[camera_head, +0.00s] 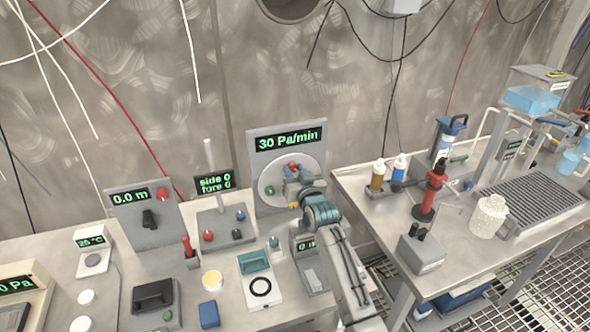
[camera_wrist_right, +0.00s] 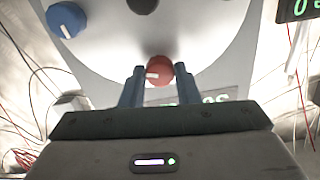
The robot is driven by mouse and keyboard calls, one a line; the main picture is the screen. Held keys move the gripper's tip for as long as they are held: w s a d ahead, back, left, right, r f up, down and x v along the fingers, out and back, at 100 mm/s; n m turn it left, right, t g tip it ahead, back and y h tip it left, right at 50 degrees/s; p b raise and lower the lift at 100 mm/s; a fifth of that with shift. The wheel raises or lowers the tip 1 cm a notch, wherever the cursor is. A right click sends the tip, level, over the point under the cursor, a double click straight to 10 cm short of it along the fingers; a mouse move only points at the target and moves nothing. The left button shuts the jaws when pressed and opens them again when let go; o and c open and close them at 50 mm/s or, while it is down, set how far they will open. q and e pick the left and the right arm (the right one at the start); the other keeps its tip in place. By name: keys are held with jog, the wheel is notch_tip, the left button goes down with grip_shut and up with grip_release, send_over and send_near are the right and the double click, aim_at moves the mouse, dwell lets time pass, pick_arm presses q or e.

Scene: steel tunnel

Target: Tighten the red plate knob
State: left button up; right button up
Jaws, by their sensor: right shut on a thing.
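The red plate knob (camera_wrist_right: 159,69) has a white mark and sits near the edge of a pale round plate (camera_wrist_right: 110,45). In the head view the red knob (camera_head: 293,165) shows at the top of the round plate (camera_head: 266,177), on a grey panel whose display reads "30 Pa/min". My right gripper (camera_wrist_right: 158,73) is shut on the red knob, one finger on each side of it; in the head view my right gripper (camera_head: 291,173) partly covers the plate. A blue knob (camera_wrist_right: 67,19) and a dark round part (camera_wrist_right: 142,5) are also on the plate. My left gripper is not in view.
A "side 0 fore 0" display (camera_head: 215,183) and a "0.0 m" panel (camera_head: 147,219) stand left of the plate panel. Small devices crowd the left bench. The right bench holds bottles (camera_head: 378,174), a red hand tool (camera_head: 431,190) and a ribbed tray (camera_head: 532,204). Cables hang on the wall.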

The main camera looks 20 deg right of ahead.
jog(key=m+p, duration=0.1)
jog(key=m, duration=0.2)
jog(key=m+p, duration=0.1)
jog(key=shift+r+m+p, duration=0.25)
jog(key=shift+m+p, duration=0.05)
jog(key=m+p, duration=0.2)
jog(key=m, duration=0.1)
jog(key=shift+m+p, duration=0.3)
jog(key=shift+p, duration=0.05)
jog(key=m+p, duration=0.2)
jog(key=m, duration=0.1)
jog(key=shift+f, duration=0.1)
jog(key=shift+m+p, duration=0.65)
jog(key=shift+m, duration=0.75)
jog(key=shift+f, duration=0.1)
jog(key=o, duration=1)
jog(key=shift+c, duration=0.2)
